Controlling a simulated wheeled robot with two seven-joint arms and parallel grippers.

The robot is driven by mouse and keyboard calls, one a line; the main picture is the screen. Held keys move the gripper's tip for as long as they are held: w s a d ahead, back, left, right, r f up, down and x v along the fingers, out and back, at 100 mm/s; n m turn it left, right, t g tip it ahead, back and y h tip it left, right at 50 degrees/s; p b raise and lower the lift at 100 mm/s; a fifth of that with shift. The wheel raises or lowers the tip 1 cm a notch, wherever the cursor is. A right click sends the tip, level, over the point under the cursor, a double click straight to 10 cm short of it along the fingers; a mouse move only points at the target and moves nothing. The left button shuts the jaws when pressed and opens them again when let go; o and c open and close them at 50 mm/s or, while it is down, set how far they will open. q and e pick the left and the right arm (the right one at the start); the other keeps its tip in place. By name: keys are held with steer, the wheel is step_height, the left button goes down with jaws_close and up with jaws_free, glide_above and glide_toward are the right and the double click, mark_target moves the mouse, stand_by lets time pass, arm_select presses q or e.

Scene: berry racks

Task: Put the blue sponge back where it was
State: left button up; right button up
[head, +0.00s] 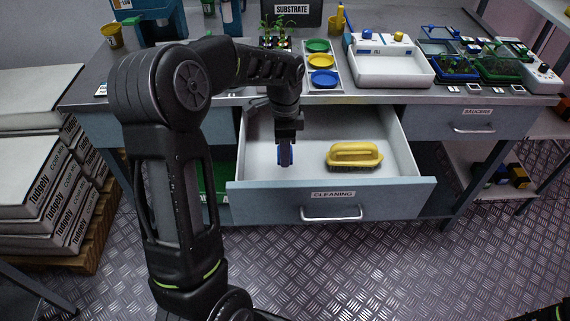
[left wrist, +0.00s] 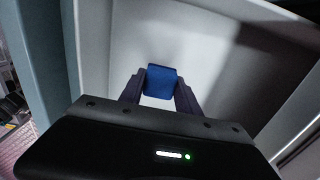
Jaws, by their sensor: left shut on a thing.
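The blue sponge (left wrist: 161,80) is between the two fingers of my left gripper (head: 285,147). In the head view the gripper points down into the open drawer labelled CLEANING (head: 270,193), left of its middle. Only a small blue part of the sponge shows there, below the wrist. In the left wrist view the fingers close on the sponge from both sides, with the white drawer floor behind it. I cannot tell whether the sponge touches the floor. My right gripper is not in view.
A yellow brush (head: 354,154) lies in the drawer, right of the sponge. The drawer floor between them is bare. The worktop above holds a white tray (head: 390,80) and a rack of coloured dishes (head: 334,90). A closed drawer labelled SAUCERS (head: 477,121) is at the right.

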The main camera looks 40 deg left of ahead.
mark_target(285, 172)
arm_select(q)
steer(key=shift+f, duration=0.65)
steer(key=shift+f, duration=1.9)
steer(key=shift+f, duration=0.15)
steer(key=o, duration=1.2)
step_height(285, 172, up, 12)
steer(key=shift+r, duration=0.2)
